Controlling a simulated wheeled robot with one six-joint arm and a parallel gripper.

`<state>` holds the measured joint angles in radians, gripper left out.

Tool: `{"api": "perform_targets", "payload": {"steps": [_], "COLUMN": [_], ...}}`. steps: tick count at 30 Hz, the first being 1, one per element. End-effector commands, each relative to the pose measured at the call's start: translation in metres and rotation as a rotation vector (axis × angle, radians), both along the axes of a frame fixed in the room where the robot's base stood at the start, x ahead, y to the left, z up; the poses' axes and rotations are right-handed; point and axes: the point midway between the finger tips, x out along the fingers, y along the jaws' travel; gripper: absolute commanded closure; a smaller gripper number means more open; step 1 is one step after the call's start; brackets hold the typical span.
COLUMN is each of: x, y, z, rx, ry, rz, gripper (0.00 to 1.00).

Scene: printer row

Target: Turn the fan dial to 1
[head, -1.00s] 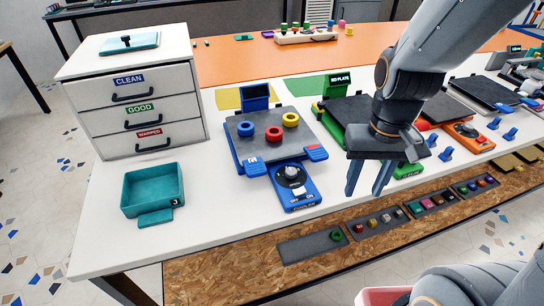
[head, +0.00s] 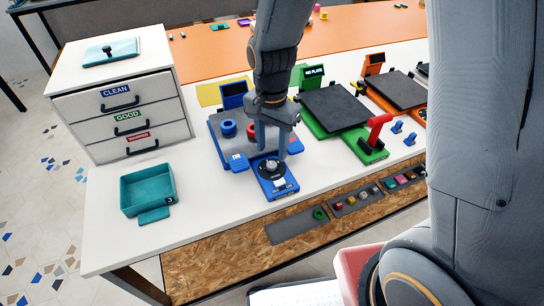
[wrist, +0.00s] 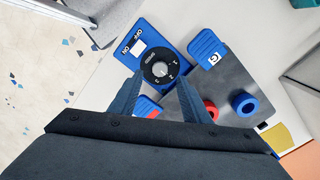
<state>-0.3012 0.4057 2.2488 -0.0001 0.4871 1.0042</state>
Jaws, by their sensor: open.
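In the head view the dial (head: 270,168) is on the blue panel (head: 279,189) at the front of the blue printer. My gripper (head: 271,150) is open and points down over the dial. In the wrist view its two fingers (wrist: 158,79) lie either side of the dial's near edge; contact cannot be told.
The blue printer's dark bed (head: 222,128) holds a blue ring (head: 228,128) and others partly hidden by my arm. Blue tabs (head: 237,162) flank the panel. A teal bin (head: 148,189) and white drawers (head: 125,115) stand left. A green printer (head: 365,148) with a red handle stands right.

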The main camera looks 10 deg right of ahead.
Motion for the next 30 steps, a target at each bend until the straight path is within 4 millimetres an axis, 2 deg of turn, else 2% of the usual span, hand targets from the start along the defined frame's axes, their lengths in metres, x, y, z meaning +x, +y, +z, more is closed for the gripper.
{"api": "perform_targets", "payload": {"steps": [6,12,23,26,30], "x": [-0.001,0.000,0.000,0.000,0.000], "y": [-0.001,-0.001,0.000,-0.001,-0.001], "z": [-0.030,-0.047,-0.052,-0.051,-0.051], "rx": [-0.001,0.000,0.000,0.000,0.000], "ry": [0.003,0.001,0.000,0.000,0.000], "rz": [0.001,0.001,0.001,0.002,0.001], "gripper": [0.57,0.57,0.57,0.70,0.94]}}
